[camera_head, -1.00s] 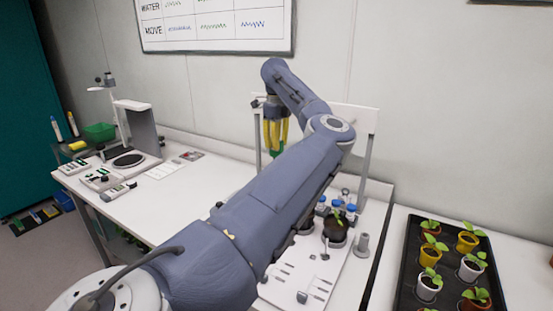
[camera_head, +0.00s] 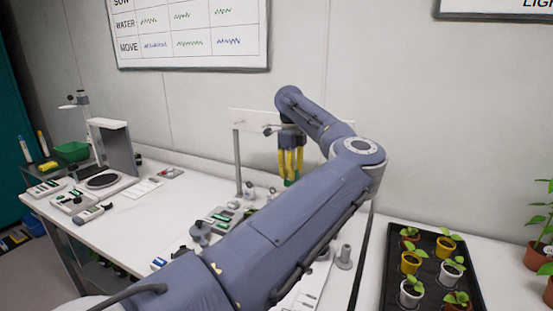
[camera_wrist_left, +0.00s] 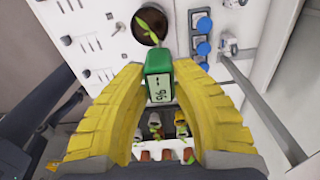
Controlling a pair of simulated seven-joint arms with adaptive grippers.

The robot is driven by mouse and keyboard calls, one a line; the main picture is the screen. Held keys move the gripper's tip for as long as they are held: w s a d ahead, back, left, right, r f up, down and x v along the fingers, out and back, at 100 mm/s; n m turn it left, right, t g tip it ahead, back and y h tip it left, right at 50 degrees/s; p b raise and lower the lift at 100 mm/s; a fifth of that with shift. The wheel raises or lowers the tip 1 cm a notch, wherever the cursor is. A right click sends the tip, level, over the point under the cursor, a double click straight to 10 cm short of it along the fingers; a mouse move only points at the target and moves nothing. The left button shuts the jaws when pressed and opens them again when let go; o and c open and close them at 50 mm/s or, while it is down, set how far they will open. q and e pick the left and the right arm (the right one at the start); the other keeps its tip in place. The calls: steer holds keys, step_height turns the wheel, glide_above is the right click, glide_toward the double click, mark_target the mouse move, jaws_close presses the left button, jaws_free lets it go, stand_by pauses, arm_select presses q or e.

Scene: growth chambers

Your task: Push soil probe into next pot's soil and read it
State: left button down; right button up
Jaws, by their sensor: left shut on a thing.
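My left gripper (camera_head: 290,165) has yellow fingers and points down over the white bench near the back wall. It is shut on a green soil probe (camera_head: 288,183). In the left wrist view the probe (camera_wrist_left: 158,75) shows between the fingertips (camera_wrist_left: 162,80), with its small display facing the camera; the digits are hard to read. I cannot tell whether the probe touches the soil. My left arm hides this pot in the head view. My right gripper is not in view.
A black tray (camera_head: 386,280) of potted seedlings stands at the right. Small instruments (camera_head: 72,200) and a green bin (camera_head: 72,151) are at the left. A grey holder (camera_head: 345,257) stands near my arm.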

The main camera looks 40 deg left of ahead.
arm_select(q)
steer(key=shift+s+f, duration=0.2)
steer(key=shift+f, duration=0.15)
steer(key=shift+s+a+f+n, duration=0.2)
steer(key=shift+a+n, duration=0.1)
steer(key=shift+a, duration=0.1)
steer(key=shift+f, duration=5.15)
steer(key=c, duration=1.1)
jaws_free()
steer(key=shift+r, duration=0.15)
